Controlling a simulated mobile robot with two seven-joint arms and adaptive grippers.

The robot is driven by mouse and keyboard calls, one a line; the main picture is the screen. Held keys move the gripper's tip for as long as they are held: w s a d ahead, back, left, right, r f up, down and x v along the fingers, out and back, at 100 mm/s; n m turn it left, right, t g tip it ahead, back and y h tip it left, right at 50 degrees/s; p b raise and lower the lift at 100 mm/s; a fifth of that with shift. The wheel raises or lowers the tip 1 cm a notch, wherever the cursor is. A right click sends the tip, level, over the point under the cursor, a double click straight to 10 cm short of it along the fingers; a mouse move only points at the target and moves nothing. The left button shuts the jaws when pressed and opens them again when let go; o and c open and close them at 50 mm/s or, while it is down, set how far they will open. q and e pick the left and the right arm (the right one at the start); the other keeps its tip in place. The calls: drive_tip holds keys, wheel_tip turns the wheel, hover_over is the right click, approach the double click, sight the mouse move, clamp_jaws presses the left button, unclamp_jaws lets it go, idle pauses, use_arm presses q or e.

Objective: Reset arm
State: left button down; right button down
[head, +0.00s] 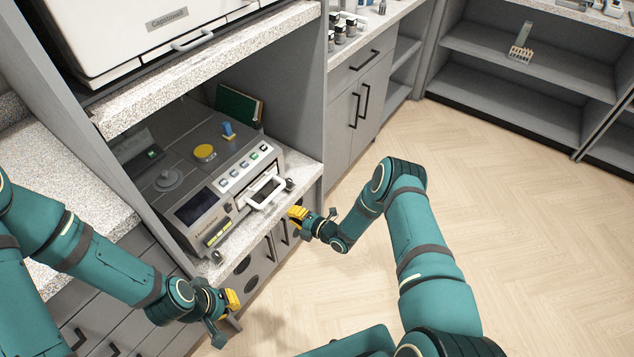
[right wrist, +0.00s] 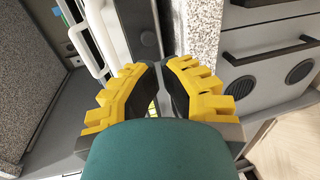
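My right gripper (head: 298,214) is in front of the granite shelf edge, just below and right of the white handle (head: 267,192) on the grey benchtop device (head: 205,225). The white handle shows ahead and to the left there (right wrist: 88,50). My left gripper (head: 231,300) hangs low at the left, in front of the lower cabinet and apart from the device. Its fingers are small and seen from the side, so I cannot tell their opening.
The granite shelf (head: 301,176) carries the device, with a dark green book (head: 238,105) behind it. A large white autoclave (head: 140,35) stands above. Several small jars (head: 343,27) sit on the back counter. A rack (head: 520,52) is on the far shelf. The wooden floor (head: 540,230) is clear at right.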

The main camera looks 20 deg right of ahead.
drive_tip(key=s+a+r+m+g+h, duration=0.1)
drive_tip(key=s+r+m+g, duration=0.2)
drive_tip(key=s+m, duration=0.6)
drive_tip(key=s+a+r+m+g+h, duration=0.1)
drive_tip(key=s+r+m+g, duration=0.3)
drive_tip(key=s+m, duration=0.4)
drive_tip(key=s+a+r+m+g+h, duration=0.1)
drive_tip(key=s+r+m+g+h, duration=0.2)
drive_tip(key=s+m, duration=0.6)
wheel_tip(320, 180, up, 3)
drive_tip(key=shift+s+a+f+m+g, duration=0.1)
drive_tip(key=shift+s+a+m+g, duration=0.25)
drive_tip(key=shift+s+g, duration=0.45)
